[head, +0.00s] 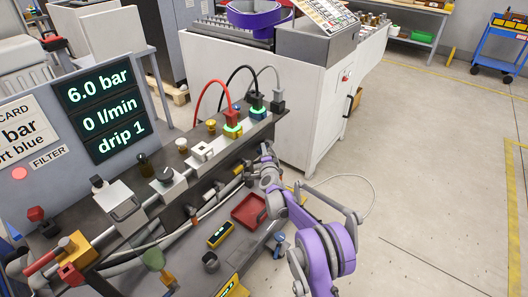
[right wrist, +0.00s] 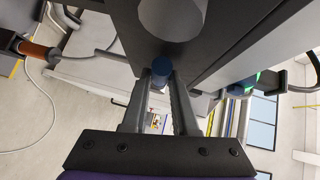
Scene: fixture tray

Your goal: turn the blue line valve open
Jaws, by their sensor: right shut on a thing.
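My right gripper (head: 268,160) is at the front side of the fixture bench, below the sockets with the plugs. In the right wrist view, its two dark fingers (right wrist: 161,85) are shut on a blue knob (right wrist: 161,67) under a dark overhanging part. I take this knob to be the blue line valve's handle; the head view hides it behind my gripper. A display (head: 103,107) reads 6.0 bar, 0 l/min and drip 1. My left gripper is not in view.
Red (head: 232,117) and black (head: 256,99) plugs with cables stand in green-lit sockets above my gripper. A red tray (head: 250,210) and a yellow-and-black device (head: 220,235) lie on the lower shelf. A white machine cabinet (head: 285,100) stands behind.

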